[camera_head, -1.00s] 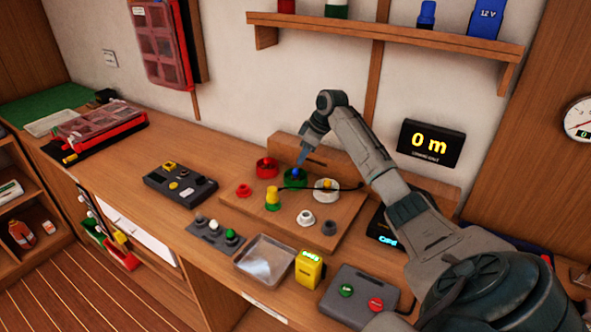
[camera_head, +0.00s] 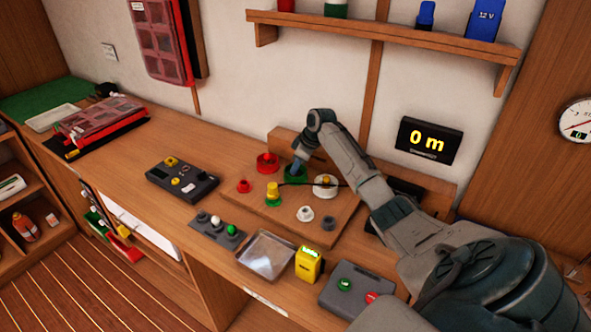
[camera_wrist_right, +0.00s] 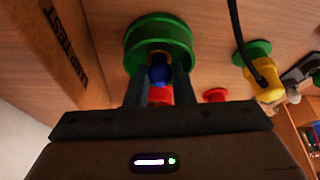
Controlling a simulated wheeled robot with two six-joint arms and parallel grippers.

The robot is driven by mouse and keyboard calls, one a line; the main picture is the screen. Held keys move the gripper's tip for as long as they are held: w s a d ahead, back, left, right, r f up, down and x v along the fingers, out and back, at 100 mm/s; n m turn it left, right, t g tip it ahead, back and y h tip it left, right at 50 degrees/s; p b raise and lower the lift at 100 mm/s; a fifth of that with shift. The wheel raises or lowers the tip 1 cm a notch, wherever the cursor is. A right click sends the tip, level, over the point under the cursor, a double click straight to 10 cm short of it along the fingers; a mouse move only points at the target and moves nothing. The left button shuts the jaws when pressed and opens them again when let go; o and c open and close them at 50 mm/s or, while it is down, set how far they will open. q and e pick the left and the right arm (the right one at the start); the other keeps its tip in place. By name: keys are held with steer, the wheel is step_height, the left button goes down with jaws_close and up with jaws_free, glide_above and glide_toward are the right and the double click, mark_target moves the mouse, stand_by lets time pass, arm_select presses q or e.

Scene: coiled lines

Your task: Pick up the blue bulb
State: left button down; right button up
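The blue bulb (camera_wrist_right: 159,74) sits at the green ring-shaped holder (camera_wrist_right: 160,34) in the right wrist view. My right gripper (camera_wrist_right: 160,80) points down at the holder, its two fingers apart with the bulb between their tips. I see no clear grip on the bulb. In the head view my right gripper (camera_head: 297,168) reaches down into the green holder (camera_head: 294,177) and hides the bulb. My left gripper is not in view.
The bench at left is partly clear.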

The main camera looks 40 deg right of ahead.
stand_by(0.4)
steer(key=shift+r+b, duration=0.5)
steer(key=shift+r, duration=0.05)
step_height(320, 180, up, 2)
steer(key=shift+r+b, duration=0.15)
steer(key=shift+b, duration=0.55)
steer(key=shift+s+a+r+b, duration=0.25)
steer(key=shift+s+a+b, duration=0.45)
steer(key=shift+s+a, duration=1.15)
steer(key=shift+s+a+r+b, duration=0.3)
steer(key=shift+s+a+b, duration=0.4)
steer(key=shift+s, duration=2.1)
steer(key=shift+s+a+r+b, duration=0.25)
steer(key=shift+s+a+b, duration=0.4)
steer(key=shift+s+a, duration=1.2)
steer(key=shift+s+d, duration=0.5)
steer(key=shift+w+d+r+n+g+y+p, duration=0.1)
steer(key=shift+n+g+y+p, duration=0.3)
steer(key=shift+n+p, duration=0.85)
steer(key=shift+n, duration=0.45)
